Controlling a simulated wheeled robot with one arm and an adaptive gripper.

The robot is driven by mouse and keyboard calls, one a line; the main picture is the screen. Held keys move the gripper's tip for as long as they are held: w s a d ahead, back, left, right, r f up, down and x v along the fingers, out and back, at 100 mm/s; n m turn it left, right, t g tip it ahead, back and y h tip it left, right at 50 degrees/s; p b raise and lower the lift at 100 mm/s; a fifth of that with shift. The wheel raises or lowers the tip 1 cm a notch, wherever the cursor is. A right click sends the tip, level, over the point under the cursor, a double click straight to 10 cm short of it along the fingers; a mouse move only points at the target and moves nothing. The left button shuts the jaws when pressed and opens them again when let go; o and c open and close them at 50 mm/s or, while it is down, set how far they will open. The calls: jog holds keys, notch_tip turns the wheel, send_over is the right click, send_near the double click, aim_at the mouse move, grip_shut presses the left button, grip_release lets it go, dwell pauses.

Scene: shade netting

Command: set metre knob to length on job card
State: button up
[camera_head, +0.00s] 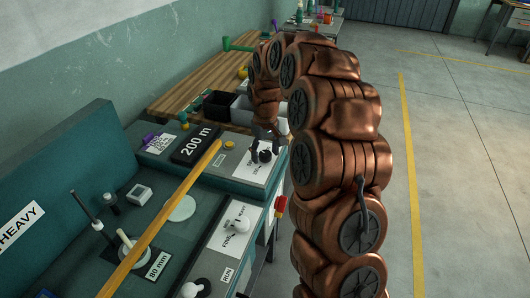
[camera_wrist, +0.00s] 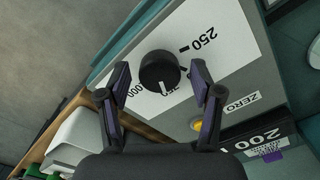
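The black round metre knob (camera_wrist: 159,70) sits on a white dial plate (camera_wrist: 228,36), and also shows in the head view (camera_head: 265,156). A white mark on its rim faces the bottom of the wrist view. A "250" label shows at its upper right; another label is partly hidden by the left finger. My gripper (camera_wrist: 161,76) is open, its fingertips on either side of the knob; contact is unclear. A black "200 m" plate (camera_head: 195,143) lies left of the dial. A white card (camera_head: 160,144) with a purple clip is beside it, its text too small to read.
A yellow button (camera_wrist: 196,124) and a "ZERO" label (camera_wrist: 241,102) are near the dial. A yellow bar (camera_head: 165,215) crosses the bench.

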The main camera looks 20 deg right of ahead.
aim_at(265, 155)
notch_tip(265, 155, up, 12)
dwell(0.8)
dwell(0.4)
jog(key=s+a+r+p, duration=0.1)
jog(key=s+a+r, duration=0.2)
jog(key=s+a, duration=0.5)
jog(key=s+a+f+g+p, duration=0.1)
jog(key=s+a, duration=0.1)
jog(key=s, duration=1.3)
jog(key=s+a+f+m+p, duration=0.1)
jog(key=s+f, duration=0.1)
jog(key=s, duration=1.3)
jog(key=shift+s+a+f+g+p, duration=0.15)
jog(key=shift+s+a+g+p, duration=0.25)
